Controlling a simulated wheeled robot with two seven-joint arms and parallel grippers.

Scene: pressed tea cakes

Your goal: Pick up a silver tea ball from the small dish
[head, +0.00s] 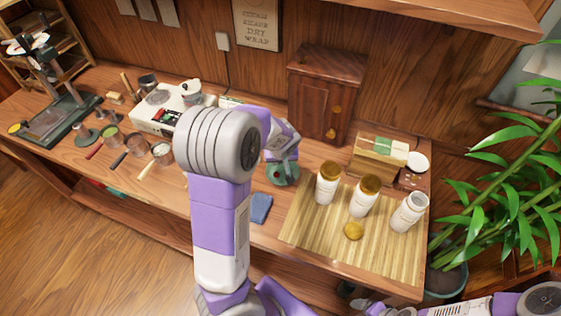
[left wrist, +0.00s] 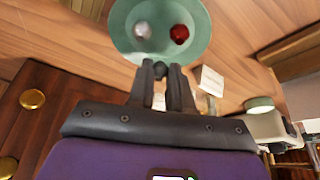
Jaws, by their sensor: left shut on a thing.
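The small green dish (left wrist: 122,38) holds a silver tea ball (left wrist: 142,30) and a red ball (left wrist: 180,34) in the left wrist view. The dish also shows in the head view (head: 290,180), partly covered by my left arm. My left gripper (left wrist: 160,72) is shut on another silver-grey tea ball (left wrist: 160,68), pinched at its fingertips by the dish's near rim. I cannot tell how high above the table it is. My right arm comes in at the lower right of the head view, with its gripper (head: 368,305) at the bottom edge; its jaw opening is unclear.
A bamboo mat (head: 310,240) bears several white jars and a yellow round piece (head: 353,230). A blue cloth (head: 261,207) lies left of it. A wooden cabinet (head: 322,95) stands behind the dish. A white scale-like device (head: 160,108) and cups stand at left.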

